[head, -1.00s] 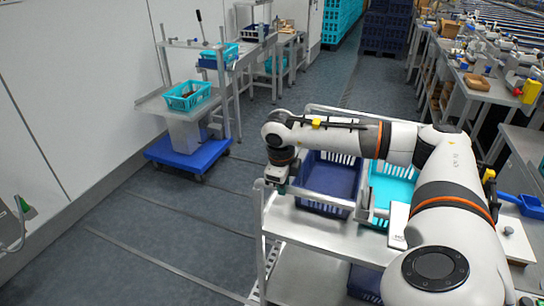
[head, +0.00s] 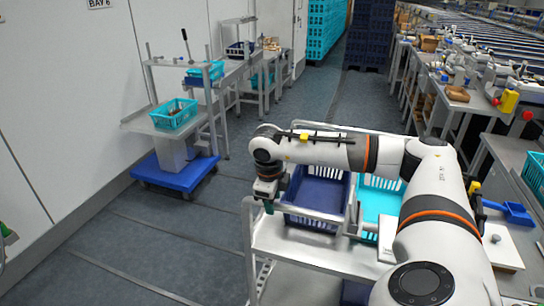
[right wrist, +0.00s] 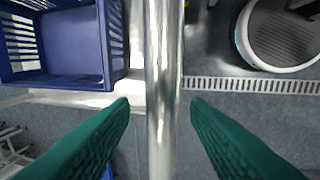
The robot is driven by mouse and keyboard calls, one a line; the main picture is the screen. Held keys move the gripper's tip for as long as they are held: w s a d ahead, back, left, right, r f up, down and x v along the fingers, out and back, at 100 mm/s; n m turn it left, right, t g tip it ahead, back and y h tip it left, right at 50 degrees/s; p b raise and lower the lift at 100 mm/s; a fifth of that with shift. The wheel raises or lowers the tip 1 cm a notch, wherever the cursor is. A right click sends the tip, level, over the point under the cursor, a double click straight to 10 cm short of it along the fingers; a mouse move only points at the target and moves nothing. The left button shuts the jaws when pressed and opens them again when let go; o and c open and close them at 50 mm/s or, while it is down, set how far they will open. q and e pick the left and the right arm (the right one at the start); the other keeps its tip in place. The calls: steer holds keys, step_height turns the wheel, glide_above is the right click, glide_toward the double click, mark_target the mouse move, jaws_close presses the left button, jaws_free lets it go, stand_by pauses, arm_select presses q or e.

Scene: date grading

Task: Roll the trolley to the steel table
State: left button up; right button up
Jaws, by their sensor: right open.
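The trolley (head: 290,243) is a pale metal frame with a raised rail, close in front of me. It carries a dark blue crate (head: 318,192) and a turquoise crate (head: 379,208). My right gripper (head: 268,207) is at the trolley's near left corner. In the right wrist view its green fingers (right wrist: 160,108) are apart, with the trolley's round steel bar (right wrist: 164,60) running between them. Steel tables stand along the left wall (head: 143,123) and at the right (head: 505,150); I cannot tell which one the task means. My left gripper is out of view.
A blue wheeled base (head: 172,178) stands on the floor at the left, below a turquoise basket (head: 173,114). Stacked turquoise crates (head: 322,28) and dark blue crates (head: 368,40) stand at the back.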

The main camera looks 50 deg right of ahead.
step_height(320, 180, up, 11)
steer(key=s+a+b, duration=0.1)
steer(key=a, duration=0.1)
stand_by(0.7)
